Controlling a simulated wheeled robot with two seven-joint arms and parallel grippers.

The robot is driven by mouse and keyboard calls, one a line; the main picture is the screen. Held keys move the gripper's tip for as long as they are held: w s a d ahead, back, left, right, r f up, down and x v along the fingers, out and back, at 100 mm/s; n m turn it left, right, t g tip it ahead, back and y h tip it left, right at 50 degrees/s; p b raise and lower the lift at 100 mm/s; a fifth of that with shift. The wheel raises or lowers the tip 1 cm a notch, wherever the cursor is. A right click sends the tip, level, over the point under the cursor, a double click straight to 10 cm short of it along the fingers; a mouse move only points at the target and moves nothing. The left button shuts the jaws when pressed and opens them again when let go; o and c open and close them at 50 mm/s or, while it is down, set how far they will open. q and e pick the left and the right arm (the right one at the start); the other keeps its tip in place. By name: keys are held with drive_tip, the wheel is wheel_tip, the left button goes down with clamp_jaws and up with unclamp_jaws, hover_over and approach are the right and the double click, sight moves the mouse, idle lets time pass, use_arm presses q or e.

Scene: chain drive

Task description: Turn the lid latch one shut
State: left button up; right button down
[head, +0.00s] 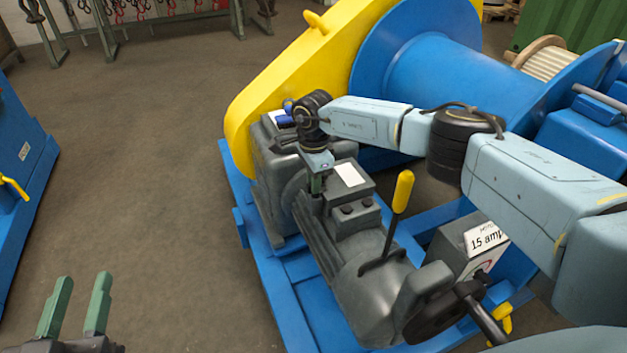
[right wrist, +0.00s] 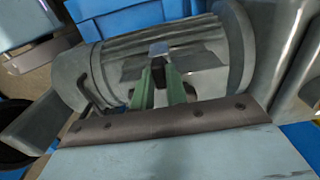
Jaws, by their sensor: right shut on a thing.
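My right gripper (head: 316,186) points down at the grey motor (head: 345,265), beside its terminal box. In the right wrist view its green fingers (right wrist: 160,78) close together on a small grey part (right wrist: 159,48), which looks like the lid latch. The fingers hide most of it, so I cannot tell its angle. My left gripper (head: 76,300) is open and empty at the lower left, away from the machine.
A lever with a yellow grip (head: 402,191) rises close to the motor's right. A grey box marked 15 amp (head: 480,240) stands at the right. The yellow chain guard (head: 285,70) and blue drum (head: 430,65) are behind. The floor (head: 150,150) on the left is clear.

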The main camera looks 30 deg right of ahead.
idle(0.4)
drive_tip(key=c, duration=1.4)
unclamp_jaws()
